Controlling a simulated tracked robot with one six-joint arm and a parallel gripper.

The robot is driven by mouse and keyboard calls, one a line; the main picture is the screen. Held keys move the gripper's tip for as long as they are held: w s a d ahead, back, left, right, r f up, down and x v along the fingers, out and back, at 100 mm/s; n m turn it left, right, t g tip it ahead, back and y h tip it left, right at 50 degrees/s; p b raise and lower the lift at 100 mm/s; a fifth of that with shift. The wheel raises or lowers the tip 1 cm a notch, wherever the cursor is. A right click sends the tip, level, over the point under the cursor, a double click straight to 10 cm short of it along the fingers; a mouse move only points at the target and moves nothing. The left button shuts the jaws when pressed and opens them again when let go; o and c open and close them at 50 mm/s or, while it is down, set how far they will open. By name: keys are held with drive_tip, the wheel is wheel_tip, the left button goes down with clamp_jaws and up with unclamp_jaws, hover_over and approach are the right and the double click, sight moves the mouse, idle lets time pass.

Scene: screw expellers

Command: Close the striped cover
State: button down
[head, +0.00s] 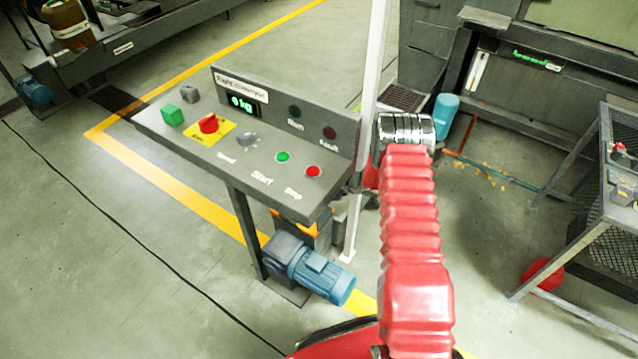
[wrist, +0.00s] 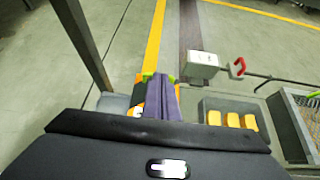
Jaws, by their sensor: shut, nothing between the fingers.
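A dark box with orange-and-black markings (head: 300,228), which may be the striped cover, stands under the control panel in the head view. Its upper part is hidden by the panel, and I cannot tell if it is open. In the wrist view my gripper (wrist: 161,78) shows as purple-grey fingers with green tips, shut and empty. An orange-and-black patterned surface (wrist: 139,95) shows just beside and behind the fingers. I cannot tell whether they touch it. In the head view my red arm reaches up to a silver joint, and the gripper itself is hidden.
The grey control panel (head: 250,150) stands left of my arm, with a white post (head: 370,90) beside it. A blue motor (head: 310,270) sits low in front. The wrist view shows a grey bin with yellow blocks (wrist: 232,119) and a pale box (wrist: 201,64). Open floor lies left.

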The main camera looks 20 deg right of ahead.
drive_tip(key=v, duration=1.3)
drive_tip(key=shift+s+d+r, duration=0.2)
drive_tip(key=shift+d, duration=0.05)
